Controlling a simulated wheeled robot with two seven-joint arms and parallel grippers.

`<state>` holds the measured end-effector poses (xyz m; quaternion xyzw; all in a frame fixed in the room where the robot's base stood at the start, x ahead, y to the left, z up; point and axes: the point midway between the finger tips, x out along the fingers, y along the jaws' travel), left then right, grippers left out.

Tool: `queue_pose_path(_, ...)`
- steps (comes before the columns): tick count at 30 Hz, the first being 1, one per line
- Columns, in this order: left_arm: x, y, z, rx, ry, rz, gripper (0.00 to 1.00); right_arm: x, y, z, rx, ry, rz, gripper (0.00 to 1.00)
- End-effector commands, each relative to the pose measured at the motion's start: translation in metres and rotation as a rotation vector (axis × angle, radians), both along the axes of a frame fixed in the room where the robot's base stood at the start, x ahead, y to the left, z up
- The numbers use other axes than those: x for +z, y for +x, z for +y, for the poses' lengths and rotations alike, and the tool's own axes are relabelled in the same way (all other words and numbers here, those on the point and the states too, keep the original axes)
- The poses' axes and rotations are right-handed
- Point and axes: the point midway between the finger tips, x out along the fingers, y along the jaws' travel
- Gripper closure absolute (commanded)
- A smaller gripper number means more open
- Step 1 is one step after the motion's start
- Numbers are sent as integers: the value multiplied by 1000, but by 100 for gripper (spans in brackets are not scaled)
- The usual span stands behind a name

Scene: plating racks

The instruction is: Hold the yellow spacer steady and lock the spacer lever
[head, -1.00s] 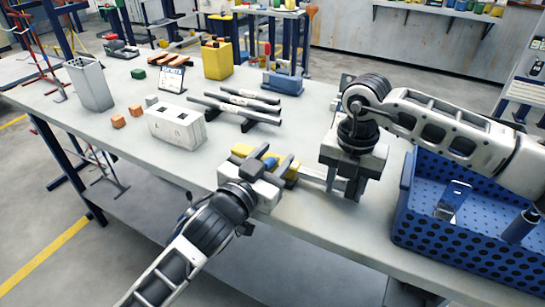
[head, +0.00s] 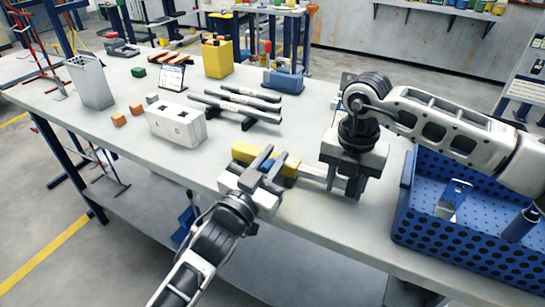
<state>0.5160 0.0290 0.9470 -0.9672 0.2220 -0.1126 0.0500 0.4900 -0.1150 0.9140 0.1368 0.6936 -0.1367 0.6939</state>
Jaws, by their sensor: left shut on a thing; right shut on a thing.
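The yellow spacer (head: 246,153) is near the front edge of the table, with a pale metal bar (head: 313,172) running from its right end to my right gripper. My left gripper (head: 270,162) reaches over the spacer's middle from the front. It is shut on the spacer's blue lever (head: 289,181), mostly hidden by the fingers. My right gripper (head: 341,182) points down and is shut on the spacer by the bar's right end. The exact contacts are partly hidden.
A blue perforated crate (head: 402,220) stands at the right. A white block with slots (head: 177,128), dark rods on stands (head: 236,106) and orange cubes (head: 118,120) lie to the left and behind. The table between the block and the spacer is clear.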

Motion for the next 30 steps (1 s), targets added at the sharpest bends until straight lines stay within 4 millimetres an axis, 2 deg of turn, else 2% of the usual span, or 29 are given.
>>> queue_pose_path(5, -2, -1, 0, -2, 1, 3, 100, 0, 0, 0, -2, -1, 1, 91)
queue_pose_path(6, -2, -1, 0, -2, 1, 3, 78, 0, 0, -1, -2, -1, 1, 91)
queue_pose_path(8, -2, -1, 0, -2, 1, 4, 61, 0, 0, -1, -2, -1, 1, 91)
queue_pose_path(9, -2, -1, 0, -2, 1, 4, 59, 0, 0, -1, -2, -1, 1, 91)
queue_pose_path(20, -3, -6, 3, 0, 1, 5, 59, 0, 0, -1, -3, -1, 0, 91)
queue_pose_path(23, -6, -19, 9, 0, 2, 6, 59, 0, 0, -1, -3, -1, 0, 91)
queue_pose_path(30, -17, -65, 32, -1, 2, 8, 59, 0, 0, -1, -3, -1, 0, 91)
